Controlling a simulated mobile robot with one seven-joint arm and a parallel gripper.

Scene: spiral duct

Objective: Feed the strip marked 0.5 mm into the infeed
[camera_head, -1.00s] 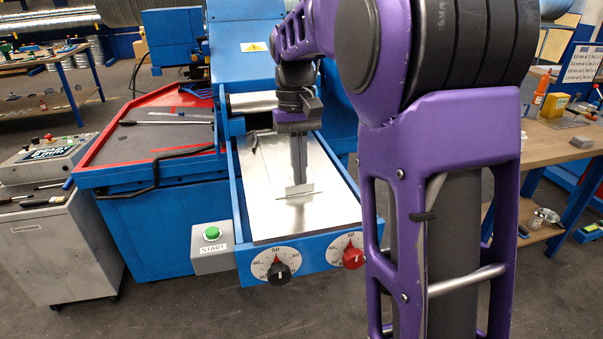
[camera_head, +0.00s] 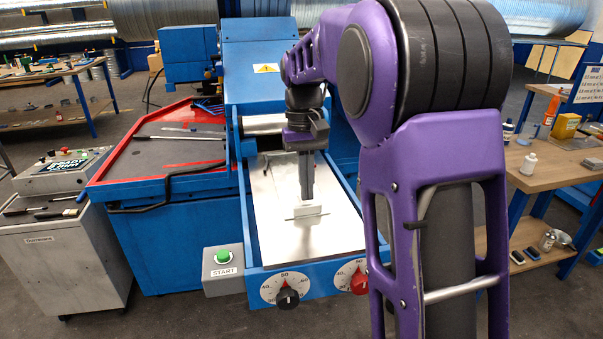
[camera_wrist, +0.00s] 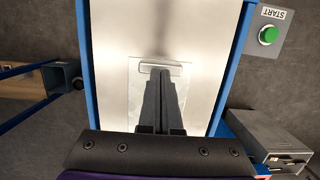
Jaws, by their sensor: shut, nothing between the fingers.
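A thin, pale metal strip (camera_wrist: 135,95) lies flat on the infeed bed (camera_wrist: 110,30), with a small raised bar (camera_wrist: 160,68) near one end. It is hard to separate from the shiny bed in the head view, where the bar (camera_head: 307,211) shows. My gripper (camera_head: 306,200) points down over the bed, fingers shut and empty. In the wrist view its fingertips (camera_wrist: 160,73) are at the bar; I cannot tell whether they touch it. The infeed roller (camera_head: 263,125) is at the bed's far end. No thickness mark is legible on the strip.
Blue side rails border the bed. A green START button (camera_head: 223,257) and two dials (camera_head: 287,297) sit at its front. A red-edged tray table (camera_head: 160,145) and a grey cabinet (camera_head: 65,255) stand left, and a wooden workbench (camera_head: 545,170) right.

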